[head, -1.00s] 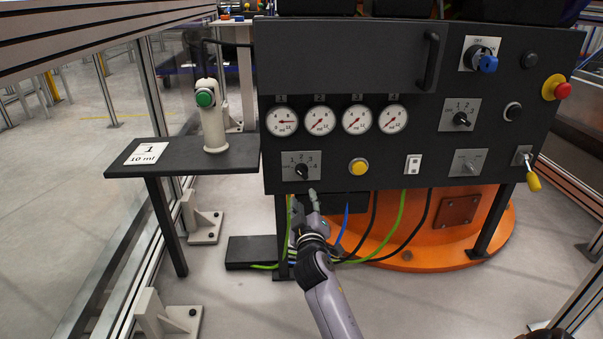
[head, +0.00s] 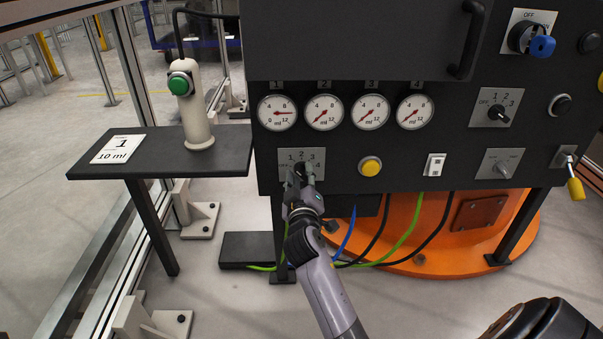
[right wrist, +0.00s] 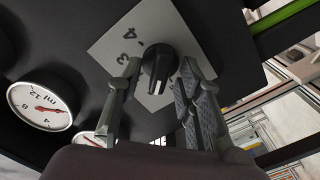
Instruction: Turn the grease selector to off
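A black selector knob on a light plate marked with numbers (head: 318,157) sits below the gauges at the panel's lower left. In the right wrist view the knob (right wrist: 158,62) shows clearly, with a white mark on its lower side and the numbers 3 and 4 beside it on the plate. My right gripper (head: 301,176) is at this knob and covers part of the plate. Its fingers (right wrist: 160,75) are open, one on each side of the knob; I cannot tell whether they touch it. The OFF mark is hidden in the wrist view.
Several round gauges (head: 324,113) are above the knob. A yellow button (head: 370,167) and a white switch (head: 435,165) are to its right. Another numbered selector (head: 497,110) is higher right. A shelf (head: 225,155) with a green-button post (head: 196,115) stands left.

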